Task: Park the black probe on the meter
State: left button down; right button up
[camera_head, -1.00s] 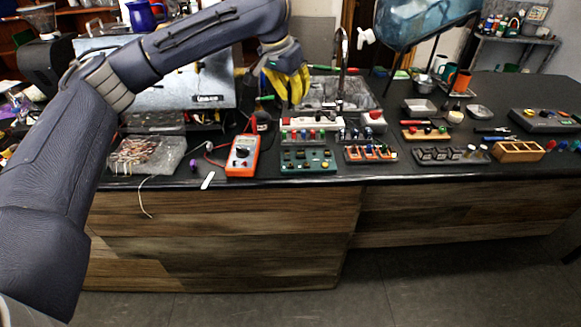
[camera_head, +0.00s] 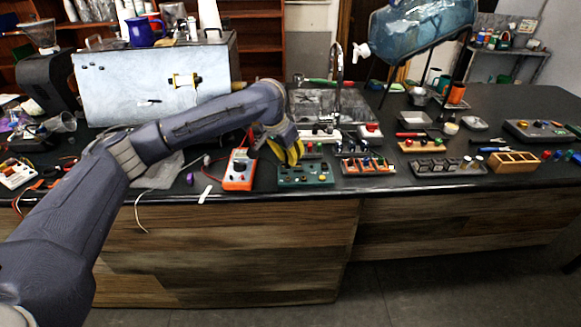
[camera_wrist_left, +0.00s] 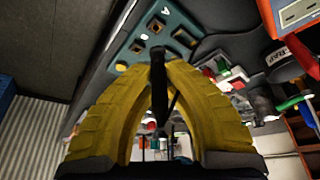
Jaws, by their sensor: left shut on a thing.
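The meter (camera_head: 240,169) is orange with a dark dial and lies on the black counter near its front edge. Part of it shows at the top right of the left wrist view (camera_wrist_left: 299,13). My left gripper (camera_head: 290,152) has yellow fingers and is just right of the meter, near the back of the green board. In the left wrist view the fingers (camera_wrist_left: 160,62) are shut on the black probe (camera_wrist_left: 158,88), a dark slim rod between the tips. The probe is hard to make out in the head view. My right gripper is not in view.
A green board with knobs (camera_head: 305,174) lies right of the meter. Beyond it are a rack with colored parts (camera_head: 368,168) and a wooden box (camera_head: 514,162). A white strip (camera_head: 206,193) lies at the counter edge. A large pale panel (camera_head: 145,88) stands behind my left arm.

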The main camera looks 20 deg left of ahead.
pick_arm(q)
jog(key=shift+f, duration=2.1)
jog(key=shift+f, duration=0.1)
jog(key=c, duration=1.5)
grip_release()
jog(key=shift+o, duration=0.2)
jog(key=v, duration=1.2)
jog(key=shift+w, duration=0.1)
